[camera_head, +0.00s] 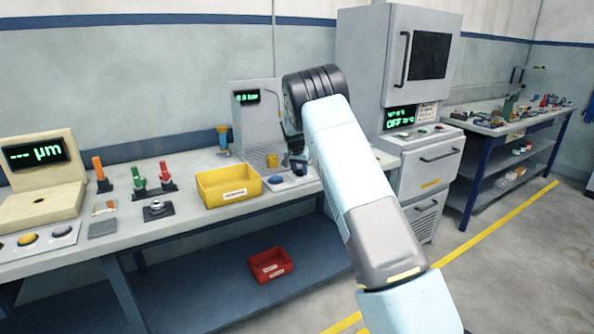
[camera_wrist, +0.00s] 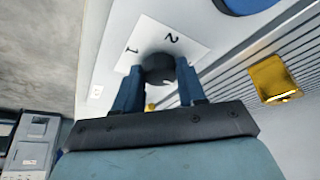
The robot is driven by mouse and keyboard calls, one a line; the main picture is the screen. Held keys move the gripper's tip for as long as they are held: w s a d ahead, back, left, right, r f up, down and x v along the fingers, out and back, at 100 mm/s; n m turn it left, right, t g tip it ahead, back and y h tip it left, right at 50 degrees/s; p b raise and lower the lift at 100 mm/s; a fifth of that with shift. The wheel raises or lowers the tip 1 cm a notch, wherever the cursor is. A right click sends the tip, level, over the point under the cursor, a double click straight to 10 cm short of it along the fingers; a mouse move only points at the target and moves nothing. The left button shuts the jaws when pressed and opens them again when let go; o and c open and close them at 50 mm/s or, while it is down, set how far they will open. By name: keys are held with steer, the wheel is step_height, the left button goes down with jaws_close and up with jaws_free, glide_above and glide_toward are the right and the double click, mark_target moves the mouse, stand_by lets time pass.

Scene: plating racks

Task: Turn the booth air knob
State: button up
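The booth air knob (camera_wrist: 158,68) is a dark round knob on a white plate (camera_wrist: 196,46) marked 1 and 2. In the wrist view the two blue fingers of my gripper (camera_wrist: 160,76) stand on either side of the knob, with no clear gap between them and its sides. My gripper looks shut on it. In the head view my gripper (camera_head: 297,165) is low over the right end of the bench, beside the grey panel with the green display (camera_head: 247,97). The knob is hidden there, and its pointer direction is unclear.
A blue button (camera_head: 274,180) and a small yellow object (camera_head: 272,160) are close left of my gripper. The yellow bin (camera_head: 228,190) stands further left on the bench. The tall grey cabinet (camera_head: 425,150) stands to the right.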

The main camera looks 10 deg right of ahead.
steer(key=shift+d, duration=0.1)
steer(key=c, duration=0.5)
steer(key=shift+a, duration=0.5)
steer(key=shift+d, duration=0.35)
